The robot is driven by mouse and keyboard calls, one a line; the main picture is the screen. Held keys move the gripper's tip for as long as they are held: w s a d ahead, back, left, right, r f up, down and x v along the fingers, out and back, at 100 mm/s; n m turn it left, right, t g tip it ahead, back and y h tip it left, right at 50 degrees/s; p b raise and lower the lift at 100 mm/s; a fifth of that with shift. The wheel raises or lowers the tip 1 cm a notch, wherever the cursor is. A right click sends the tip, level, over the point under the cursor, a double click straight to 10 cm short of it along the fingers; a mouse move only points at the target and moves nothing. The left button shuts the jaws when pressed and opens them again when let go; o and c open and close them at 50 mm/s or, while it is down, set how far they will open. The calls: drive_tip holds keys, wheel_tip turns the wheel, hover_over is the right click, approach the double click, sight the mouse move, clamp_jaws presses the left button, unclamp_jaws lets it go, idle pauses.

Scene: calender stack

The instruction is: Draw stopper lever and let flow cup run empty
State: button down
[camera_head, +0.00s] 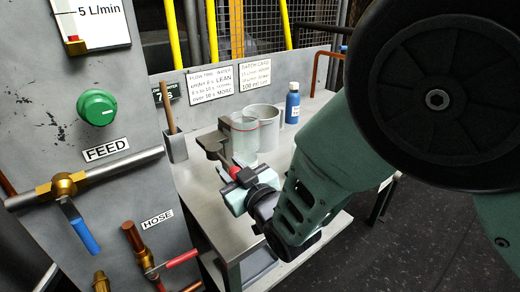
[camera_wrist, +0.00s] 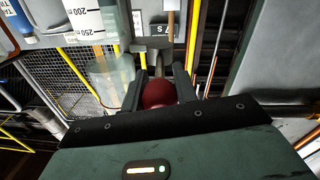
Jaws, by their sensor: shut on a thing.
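My gripper (camera_head: 236,176) is shut on a red ball knob (camera_wrist: 158,94), which shows between the two dark fingers in the wrist view. I take this knob for the end of the stopper lever; most of the lever is hidden. A clear cup (camera_head: 244,138), likely the flow cup, stands just beyond the gripper beside a grey bracket (camera_head: 212,146). A clear vessel (camera_wrist: 112,72) also shows left of the fingers in the wrist view. I cannot tell the liquid level in the cup.
A holder with a wooden stick (camera_head: 170,108) is to the left. The panel has a green knob (camera_head: 97,107) and a blue-handled FEED valve (camera_head: 80,228).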

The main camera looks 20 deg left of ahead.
drive_tip(key=shift+w+d+n+g+y, duration=0.2)
drive_tip(key=shift+w+n+g+y, duration=0.1)
drive_tip(key=shift+g+y, duration=0.15)
drive_tip(key=c, duration=1.1)
unclamp_jaws()
drive_tip(key=b+v, duration=0.2)
drive_tip(key=v, duration=1.5)
drive_tip(key=shift+d+r, duration=0.15)
drive_tip(key=shift+d, duration=0.05)
